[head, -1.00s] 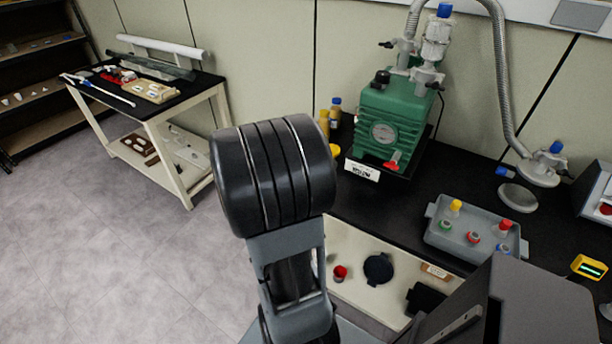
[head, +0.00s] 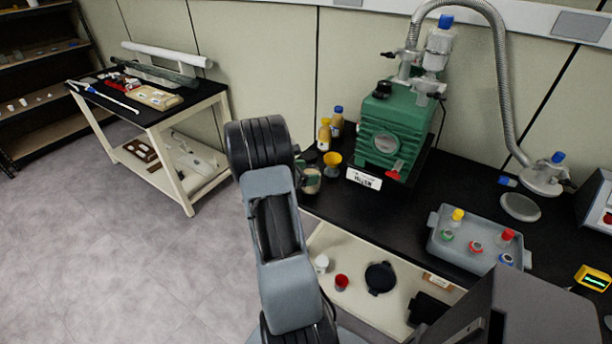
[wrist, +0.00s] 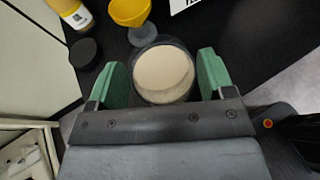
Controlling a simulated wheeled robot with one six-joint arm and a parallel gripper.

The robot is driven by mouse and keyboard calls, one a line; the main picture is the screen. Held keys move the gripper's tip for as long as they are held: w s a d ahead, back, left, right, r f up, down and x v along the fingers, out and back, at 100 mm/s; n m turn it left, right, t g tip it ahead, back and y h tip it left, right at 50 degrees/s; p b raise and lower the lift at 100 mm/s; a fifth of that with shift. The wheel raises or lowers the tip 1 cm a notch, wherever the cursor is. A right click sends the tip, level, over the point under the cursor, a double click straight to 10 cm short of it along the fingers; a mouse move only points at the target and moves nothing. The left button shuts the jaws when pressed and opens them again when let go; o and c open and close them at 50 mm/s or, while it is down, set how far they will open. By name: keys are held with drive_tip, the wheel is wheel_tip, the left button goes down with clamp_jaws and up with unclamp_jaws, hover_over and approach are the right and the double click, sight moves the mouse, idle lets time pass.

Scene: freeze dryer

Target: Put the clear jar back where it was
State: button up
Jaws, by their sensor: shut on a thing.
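The clear jar (wrist: 163,75), holding beige powder, sits between the green finger pads of my gripper (wrist: 162,80) in the wrist view. The pads are shut on its two sides, and its open top faces the camera. In the head view the jar (head: 312,183) shows at the left end of the black bench, just right of my arm. My wrist hides part of it and most of the gripper there. I cannot tell whether the jar's base touches the bench.
A yellow funnel-shaped cup (wrist: 130,12) stands close beyond the jar. A yellow bottle (wrist: 72,12) and a black lid (wrist: 84,52) are to its left. The green pump (head: 388,135) with its white label (head: 364,178) stands to the right. A grey tray (head: 436,224) is farther right.

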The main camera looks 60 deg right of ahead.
drive_tip(key=shift+f, duration=0.6)
drive_tip(key=shift+f, duration=0.1)
drive_tip(key=shift+f, duration=0.15)
drive_tip(key=o, duration=1.1)
drive_tip(key=shift+o, duration=0.2)
